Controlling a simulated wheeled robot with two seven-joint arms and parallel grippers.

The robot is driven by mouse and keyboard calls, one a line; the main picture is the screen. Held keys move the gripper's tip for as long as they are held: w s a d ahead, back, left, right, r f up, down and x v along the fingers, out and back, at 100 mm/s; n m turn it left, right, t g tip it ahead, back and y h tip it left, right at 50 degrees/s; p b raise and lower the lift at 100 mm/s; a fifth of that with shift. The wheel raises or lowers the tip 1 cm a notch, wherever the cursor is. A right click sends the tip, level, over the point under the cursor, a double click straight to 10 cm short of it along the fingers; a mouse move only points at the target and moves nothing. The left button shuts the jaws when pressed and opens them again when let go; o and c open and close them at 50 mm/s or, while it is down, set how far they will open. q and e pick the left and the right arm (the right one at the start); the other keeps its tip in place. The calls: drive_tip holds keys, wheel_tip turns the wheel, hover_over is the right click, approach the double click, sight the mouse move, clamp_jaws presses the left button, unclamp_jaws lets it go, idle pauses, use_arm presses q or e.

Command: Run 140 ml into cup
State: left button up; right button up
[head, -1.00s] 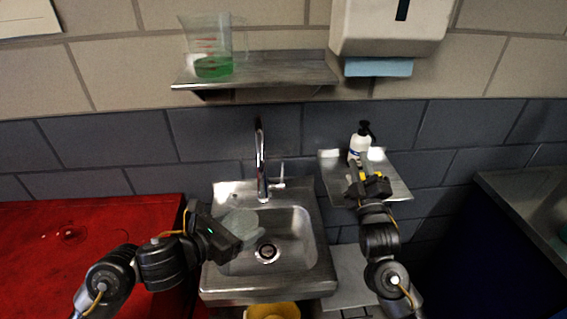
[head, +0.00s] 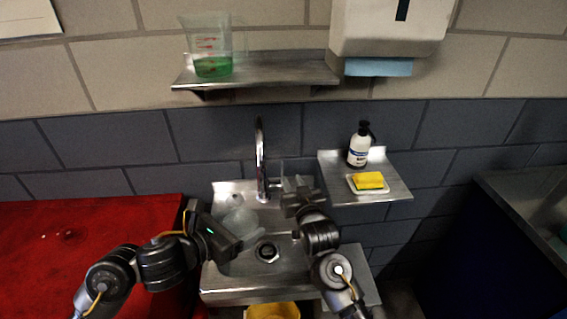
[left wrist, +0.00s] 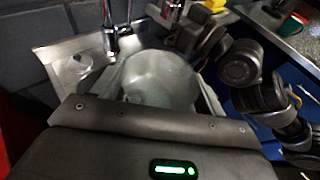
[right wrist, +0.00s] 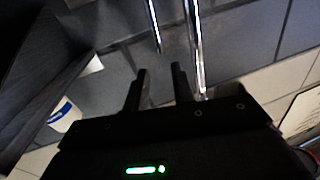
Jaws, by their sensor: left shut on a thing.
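The translucent cup (head: 238,223) is in the left part of the sink basin. My left gripper (head: 232,240) is shut on it; its round shape also shows in the left wrist view (left wrist: 160,80). The chrome tap (head: 260,150) rises behind the basin, its spout above and a little right of the cup. No water stream is visible. The tap lever (head: 280,177) stands right of the spout, partly hidden by my right gripper (head: 292,188). In the right wrist view, the right gripper's two fingers (right wrist: 157,80) are apart and empty, with chrome tap parts just beyond them.
A measuring jug (head: 213,60) with green liquid stands on the upper shelf (head: 285,72). A soap bottle (head: 359,146) and a yellow sponge (head: 369,180) are on the right side shelf (head: 395,189). A yellow bucket (head: 272,312) is below the sink. A red surface (head: 90,235) lies left.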

sight(283, 162)
drive_tip(key=w, duration=0.3)
drive_tip(key=w+a, duration=0.1)
drive_tip(key=w, duration=0.2)
drive_tip(key=w+a, duration=0.1)
drive_tip(key=w, duration=0.3)
drive_tip(key=shift+s, duration=0.1)
clamp_jaws()
